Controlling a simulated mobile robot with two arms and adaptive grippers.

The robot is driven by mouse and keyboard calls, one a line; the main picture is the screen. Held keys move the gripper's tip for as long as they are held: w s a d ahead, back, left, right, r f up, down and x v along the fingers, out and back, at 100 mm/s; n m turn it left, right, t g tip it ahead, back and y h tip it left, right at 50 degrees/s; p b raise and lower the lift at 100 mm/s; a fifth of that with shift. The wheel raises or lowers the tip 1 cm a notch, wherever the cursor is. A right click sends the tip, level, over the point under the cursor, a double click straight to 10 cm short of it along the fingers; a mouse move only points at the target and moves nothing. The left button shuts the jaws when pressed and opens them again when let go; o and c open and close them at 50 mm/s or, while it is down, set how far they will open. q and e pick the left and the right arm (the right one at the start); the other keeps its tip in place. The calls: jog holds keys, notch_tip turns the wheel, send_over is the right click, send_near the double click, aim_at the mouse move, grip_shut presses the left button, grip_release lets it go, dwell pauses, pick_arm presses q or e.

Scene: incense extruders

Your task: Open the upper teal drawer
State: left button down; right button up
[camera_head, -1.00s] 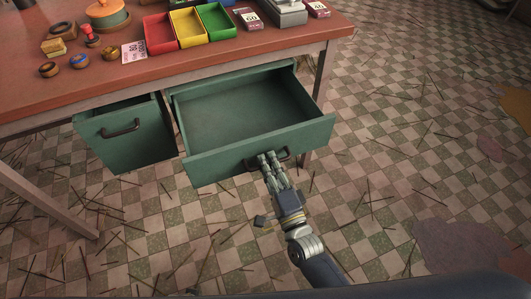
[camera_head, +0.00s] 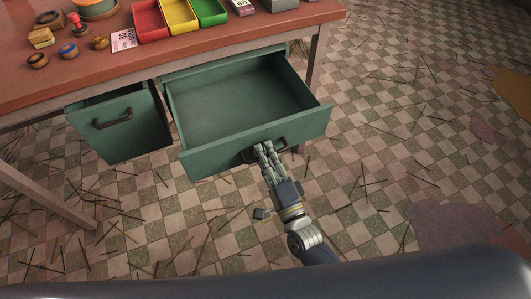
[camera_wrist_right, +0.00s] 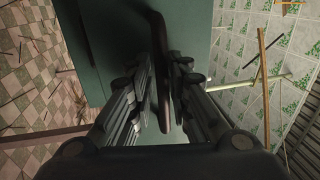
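The teal drawer (camera_head: 255,136) under the right part of the table is pulled well out. Its inside shows empty. Its dark bar handle (camera_head: 281,144) sits on the front panel, partly hidden by my right gripper (camera_head: 262,150). In the right wrist view the handle (camera_wrist_right: 157,35) runs between the two sets of fingers of my right gripper (camera_wrist_right: 166,90), which lie close on both sides and look closed around it. The teal front panel (camera_wrist_right: 95,40) shows behind them. My left gripper is not in view.
A second teal drawer (camera_head: 125,140) with a dark handle hangs at the left and is open at its top. The red-brown table (camera_head: 90,75) carries red, yellow and green trays and small round items. The checkered floor (camera_head: 400,150) is strewn with thin sticks.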

jog(key=v, duration=1.2)
dwell(0.3)
